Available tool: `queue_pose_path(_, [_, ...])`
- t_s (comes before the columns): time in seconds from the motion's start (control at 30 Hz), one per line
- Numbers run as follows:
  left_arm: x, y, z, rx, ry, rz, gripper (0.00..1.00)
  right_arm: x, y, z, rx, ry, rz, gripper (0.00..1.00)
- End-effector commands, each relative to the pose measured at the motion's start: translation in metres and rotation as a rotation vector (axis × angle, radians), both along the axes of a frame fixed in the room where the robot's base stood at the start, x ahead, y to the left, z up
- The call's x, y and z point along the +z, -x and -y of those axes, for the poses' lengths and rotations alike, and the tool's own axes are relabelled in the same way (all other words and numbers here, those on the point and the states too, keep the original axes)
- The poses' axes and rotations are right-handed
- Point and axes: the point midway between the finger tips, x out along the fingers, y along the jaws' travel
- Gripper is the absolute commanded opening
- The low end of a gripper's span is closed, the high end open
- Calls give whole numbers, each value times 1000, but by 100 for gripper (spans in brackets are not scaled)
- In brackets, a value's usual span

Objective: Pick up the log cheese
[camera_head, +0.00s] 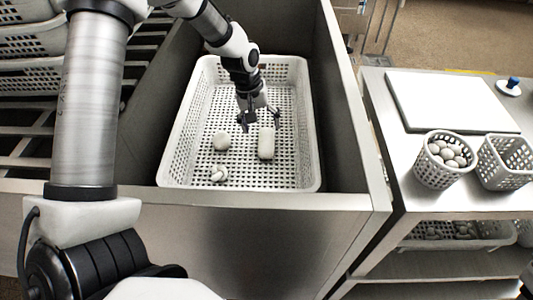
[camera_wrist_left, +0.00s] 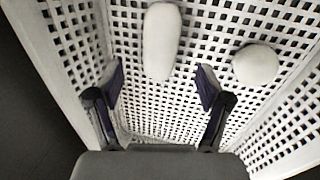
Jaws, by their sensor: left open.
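The log cheese (camera_head: 266,143) is a pale, elongated piece with rounded ends, lying in a white perforated basket (camera_head: 312,150). In the left wrist view the log cheese (camera_wrist_left: 161,42) is upright in the picture, beyond the fingertips and in line with the gap between them. My left gripper (camera_head: 260,121) is inside the basket at the far end of the log cheese. It is open, and its two fingers (camera_wrist_left: 160,86) show apart with nothing between them. I cannot tell its exact height above the basket floor. My right gripper is not in view.
A round white cheese (camera_head: 221,141) lies left of the log, also seen in the wrist view (camera_wrist_left: 255,65). A small knotted white piece (camera_head: 218,174) lies nearer. Steel walls (camera_head: 344,110) surround the basket. A side table holds a white board (camera_head: 450,100) and an egg basket (camera_head: 437,172).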

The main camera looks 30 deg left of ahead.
Motion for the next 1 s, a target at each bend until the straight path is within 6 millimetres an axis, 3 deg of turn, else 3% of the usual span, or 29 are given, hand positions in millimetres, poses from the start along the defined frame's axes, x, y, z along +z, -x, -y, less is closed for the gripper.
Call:
queue_pose_path(0.43, [-67, -9, 8, -1, -1, -2, 78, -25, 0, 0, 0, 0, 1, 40])
queue_pose_path(0.67, [-69, -10, 9, 0, -1, 1, 78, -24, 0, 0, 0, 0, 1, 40])
queue_pose_path(0.87, [-69, -10, 9, 0, 0, 0, 11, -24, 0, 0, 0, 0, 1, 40])
queue_pose_path(0.9, [-69, -10, 9, 0, -1, -1, 6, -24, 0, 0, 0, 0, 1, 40])
queue_pose_path(1.0, [-69, -10, 9, 0, 0, 0, 6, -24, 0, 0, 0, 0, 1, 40])
